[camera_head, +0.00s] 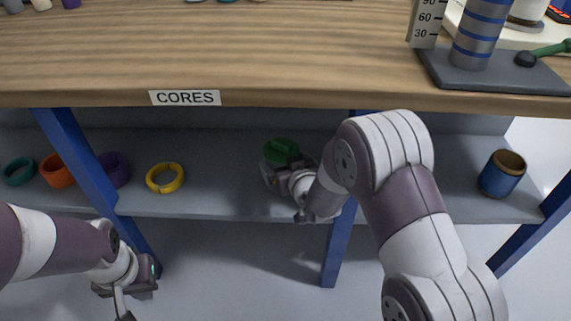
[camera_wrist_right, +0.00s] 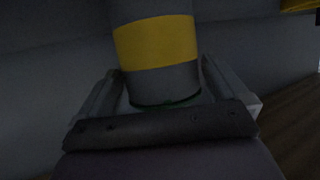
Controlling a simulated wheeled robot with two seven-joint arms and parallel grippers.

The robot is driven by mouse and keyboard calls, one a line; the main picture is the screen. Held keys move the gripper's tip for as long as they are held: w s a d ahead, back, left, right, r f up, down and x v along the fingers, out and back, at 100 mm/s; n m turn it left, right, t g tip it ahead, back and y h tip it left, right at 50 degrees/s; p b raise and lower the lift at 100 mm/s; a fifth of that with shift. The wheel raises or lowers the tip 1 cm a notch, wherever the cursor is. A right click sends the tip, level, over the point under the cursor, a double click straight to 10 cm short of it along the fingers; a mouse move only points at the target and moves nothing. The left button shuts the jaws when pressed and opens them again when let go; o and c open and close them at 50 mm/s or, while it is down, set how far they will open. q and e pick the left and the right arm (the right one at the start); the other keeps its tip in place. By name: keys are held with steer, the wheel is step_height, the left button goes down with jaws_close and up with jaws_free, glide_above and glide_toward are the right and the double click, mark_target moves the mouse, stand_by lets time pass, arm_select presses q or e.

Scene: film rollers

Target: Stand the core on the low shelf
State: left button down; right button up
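The core shows in the right wrist view as a grey cylinder with a yellow band (camera_wrist_right: 157,43) and a little green at its end near the palm. In the head view only its green end (camera_head: 281,151) shows clearly, over the low shelf (camera_head: 225,195). My right gripper (camera_head: 284,170) is at the core, with one finger on either side. The fingers lie close along its sides; whether they press on it is unclear. The core's far end and any contact with the shelf are hidden. My left gripper (camera_head: 125,303) hangs in front of the shelf, near the lower left, apart from the core.
On the shelf lie a yellow ring (camera_head: 165,178), a purple ring (camera_head: 115,170), an orange ring (camera_head: 57,171) and a teal ring (camera_head: 20,171). A blue roll (camera_head: 502,174) stands at the right. The wooden tabletop (camera_head: 270,50) with its CORES label (camera_head: 185,98) overhangs the shelf. Blue posts (camera_head: 75,160) stand in front.

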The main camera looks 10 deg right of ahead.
steer(key=shift+s+r+p, duration=0.25)
steer(key=shift+r+p, duration=0.1)
steer(key=shift+r, duration=0.05)
steer(key=p+v, duration=0.4)
steer(key=v, duration=0.7)
steer(key=shift+s, duration=0.25)
